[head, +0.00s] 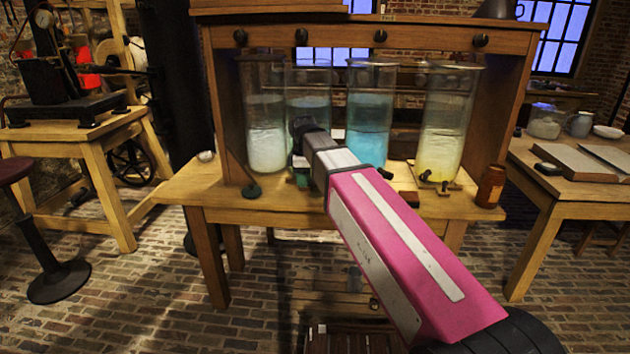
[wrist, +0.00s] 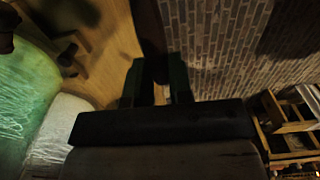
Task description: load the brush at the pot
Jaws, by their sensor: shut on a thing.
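My gripper (wrist: 158,82) is low in front of the glass jars, over the front part of the wooden bench. In the wrist view its two dark green fingers are closed on a small, pale wooden piece (wrist: 160,96), which looks like the brush's handle. The bristles do not show. In the head view my pink arm hides most of the gripper and what it holds. A small brown pot (head: 490,186) stands upright at the right end of the bench, well apart from my gripper.
Several tall glass jars (head: 370,115) with white, blue and yellow contents stand in the wooden cabinet (head: 222,100). Small terminals and blocks (head: 405,197) lie before them. A side table (head: 560,185) stands right.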

